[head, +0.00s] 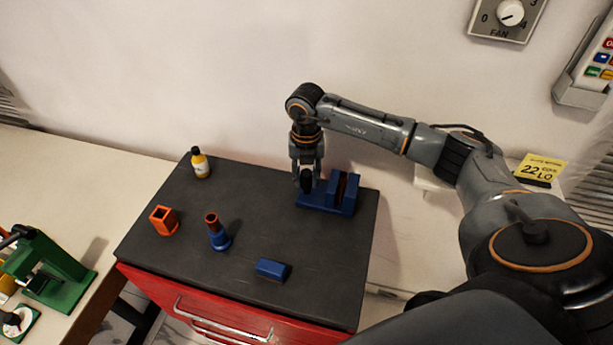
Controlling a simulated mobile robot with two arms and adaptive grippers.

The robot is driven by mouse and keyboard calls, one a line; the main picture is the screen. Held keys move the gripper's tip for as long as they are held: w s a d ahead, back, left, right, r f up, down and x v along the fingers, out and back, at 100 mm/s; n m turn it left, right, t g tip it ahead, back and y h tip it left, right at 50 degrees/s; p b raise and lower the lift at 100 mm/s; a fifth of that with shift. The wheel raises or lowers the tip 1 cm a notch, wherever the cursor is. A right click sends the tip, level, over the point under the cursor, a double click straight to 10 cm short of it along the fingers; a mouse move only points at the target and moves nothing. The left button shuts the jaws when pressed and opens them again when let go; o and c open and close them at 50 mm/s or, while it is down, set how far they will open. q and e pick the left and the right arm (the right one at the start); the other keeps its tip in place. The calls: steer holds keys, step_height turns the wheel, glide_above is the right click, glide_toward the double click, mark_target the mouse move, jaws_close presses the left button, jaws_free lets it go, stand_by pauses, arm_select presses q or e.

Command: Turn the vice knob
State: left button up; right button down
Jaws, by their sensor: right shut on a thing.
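The blue vice (342,195) stands at the back right of the dark cabinet top, with a brown strip between its upright jaws. My right gripper (306,182) points down at the vice's left end. Its fingers are shut on the dark round vice knob (306,180), which they partly hide. My left gripper is not in view.
On the cabinet top (180,268) are a yellow bottle (201,164), an orange square holder (164,221), a blue piece with a brown tube (217,232) and a blue block (272,269). A green device (50,268) stands on the left bench. The wall is close behind the vice.

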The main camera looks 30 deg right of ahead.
mark_target(307, 172)
steer(key=c, duration=1)
jaws_free()
steer(key=shift+c, duration=0.2)
steer(key=shift+r, duration=0.1)
step_height(307, 172, up, 12)
